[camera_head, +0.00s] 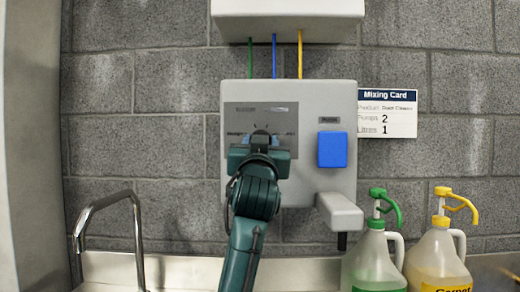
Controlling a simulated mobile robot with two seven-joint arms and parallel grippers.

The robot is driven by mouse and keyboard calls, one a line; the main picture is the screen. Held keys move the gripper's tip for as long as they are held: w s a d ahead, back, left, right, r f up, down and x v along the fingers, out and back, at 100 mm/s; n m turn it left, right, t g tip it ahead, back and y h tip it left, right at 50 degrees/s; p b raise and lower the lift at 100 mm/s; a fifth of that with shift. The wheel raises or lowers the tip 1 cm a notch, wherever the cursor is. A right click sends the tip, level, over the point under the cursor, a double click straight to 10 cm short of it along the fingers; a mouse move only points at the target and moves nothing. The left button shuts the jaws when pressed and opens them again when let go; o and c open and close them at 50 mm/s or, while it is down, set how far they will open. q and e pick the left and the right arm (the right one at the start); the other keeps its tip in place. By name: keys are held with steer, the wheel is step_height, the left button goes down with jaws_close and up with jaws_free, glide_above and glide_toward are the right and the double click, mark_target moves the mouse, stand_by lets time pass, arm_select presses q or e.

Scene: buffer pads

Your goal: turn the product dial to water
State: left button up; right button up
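The dispenser box (340,98) is a light grey unit on the wall with a dark grey dial panel (240,112). The product dial (261,132) shows only as a small dark rounded top edge, with short marks above it. My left gripper (261,141) is at the dial, with a fingertip on each side of it. The gripper body hides most of the dial, its pointer and the lower labels, so I cannot read its setting. I cannot tell whether the fingers touch the dial. My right gripper is out of view.
A blue push button (332,149) and a grey spout (340,212) are right of the dial. A mixing card (387,113) hangs beside the box. Green-pump (375,262) and yellow-pump (436,262) jugs stand lower right. A metal faucet (137,225) stands lower left.

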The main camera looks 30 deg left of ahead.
arm_select(q)
steer(key=shift+n+y, duration=0.3)
steer(key=shift+n, duration=0.3)
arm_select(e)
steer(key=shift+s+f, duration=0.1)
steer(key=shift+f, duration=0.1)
arm_select(q)
steer(key=o, duration=1)
steer(key=shift+c, duration=0.2)
steer(key=shift+s+d, duration=0.1)
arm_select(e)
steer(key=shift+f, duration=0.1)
arm_select(q)
steer(key=b+v, duration=0.3)
steer(key=v, duration=1)
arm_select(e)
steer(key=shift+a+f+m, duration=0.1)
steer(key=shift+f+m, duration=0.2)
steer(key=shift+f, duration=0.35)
